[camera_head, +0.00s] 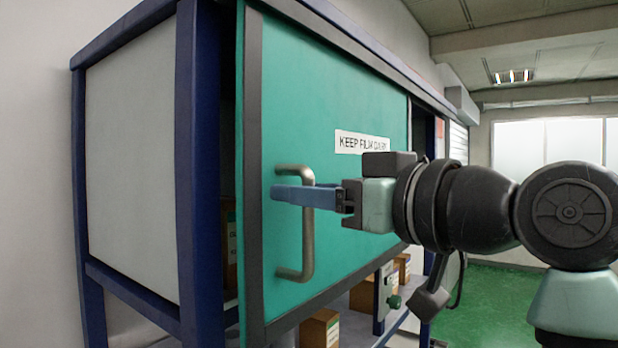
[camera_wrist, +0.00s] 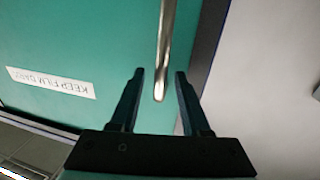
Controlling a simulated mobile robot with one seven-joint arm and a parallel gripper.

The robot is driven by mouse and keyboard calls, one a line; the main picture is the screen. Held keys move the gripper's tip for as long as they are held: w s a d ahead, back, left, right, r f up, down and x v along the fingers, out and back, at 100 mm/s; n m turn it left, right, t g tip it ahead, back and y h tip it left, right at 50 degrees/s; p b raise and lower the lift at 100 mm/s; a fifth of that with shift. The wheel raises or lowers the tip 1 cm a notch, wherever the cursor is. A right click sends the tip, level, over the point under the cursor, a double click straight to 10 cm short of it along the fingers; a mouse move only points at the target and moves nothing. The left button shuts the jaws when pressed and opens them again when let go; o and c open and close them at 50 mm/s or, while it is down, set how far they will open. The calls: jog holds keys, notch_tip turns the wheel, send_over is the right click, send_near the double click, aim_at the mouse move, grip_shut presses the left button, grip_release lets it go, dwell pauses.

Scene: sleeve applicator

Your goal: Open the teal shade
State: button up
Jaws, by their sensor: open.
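The teal shade (camera_head: 280,100) is a flat panel with grey edge strips, hanging across the front of a blue-framed cabinet. It bears a white label (camera_head: 361,142) and an upright metal bar handle (camera_head: 308,245) near its left edge. My gripper (camera_head: 280,195) is at the upper half of the handle, its blue fingers crossing the bar and hiding part of it. In the wrist view the handle (camera_wrist: 166,35) shows between the two spread fingers of my gripper (camera_wrist: 160,74). The gripper is open; I cannot tell whether a finger touches the bar.
The blue cabinet frame (camera_head: 200,230) stands left of the shade, with a dark gap between them. Boxes (camera_head: 318,328) show below the shade, near a green knob (camera_head: 394,301). Green floor (camera_head: 500,300) lies open at the right.

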jog(key=shift+w+a, duration=0.1)
jog(key=shift+w, duration=0.05)
grip_shut()
dwell(1.3)
